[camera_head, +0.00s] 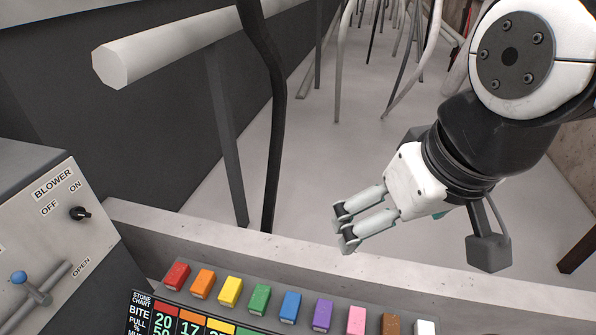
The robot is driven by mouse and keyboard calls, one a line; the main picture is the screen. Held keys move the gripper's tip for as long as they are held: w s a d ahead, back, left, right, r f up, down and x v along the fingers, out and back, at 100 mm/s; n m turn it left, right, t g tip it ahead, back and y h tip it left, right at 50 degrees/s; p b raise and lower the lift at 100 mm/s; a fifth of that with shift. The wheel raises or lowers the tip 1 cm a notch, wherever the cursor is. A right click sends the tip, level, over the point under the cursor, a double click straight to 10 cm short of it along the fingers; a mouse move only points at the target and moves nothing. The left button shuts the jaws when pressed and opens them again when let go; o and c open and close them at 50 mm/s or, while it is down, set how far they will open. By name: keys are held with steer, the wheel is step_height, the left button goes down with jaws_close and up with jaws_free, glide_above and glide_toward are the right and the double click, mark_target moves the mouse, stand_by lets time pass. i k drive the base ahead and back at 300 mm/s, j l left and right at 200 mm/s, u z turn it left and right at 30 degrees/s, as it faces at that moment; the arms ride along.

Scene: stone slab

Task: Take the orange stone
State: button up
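The orange stone (202,283) is a small orange block in a row of coloured blocks at the bottom of the head view, second from the left. It lies between the red stone (177,275) and the yellow stone (230,291). My gripper (345,226) is above and to the right of the row, apart from the orange stone, with its fingers pointing left and down. The two fingers look parted with a gap between the tips, and nothing shows between them.
Green (260,299), blue (290,306), purple and other blocks continue the row right. A stone chart (150,315) lies in front. A blower panel (50,235) with a knob and blue-tipped lever stands left. A pale ledge (230,240) runs behind; dark and grey posts rise beyond.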

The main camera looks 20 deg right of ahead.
mark_target(200, 289)
steer(key=u, duration=0.75)
steer(key=k+j+z, duration=0.15)
steer(key=j, duration=0.15)
steer(key=k+j+z, duration=0.1)
steer(key=j, duration=0.25)
steer(key=i, duration=0.55)
steer(key=l+u, duration=0.4)
steer(key=l, duration=0.3)
steer(key=i, duration=0.05)
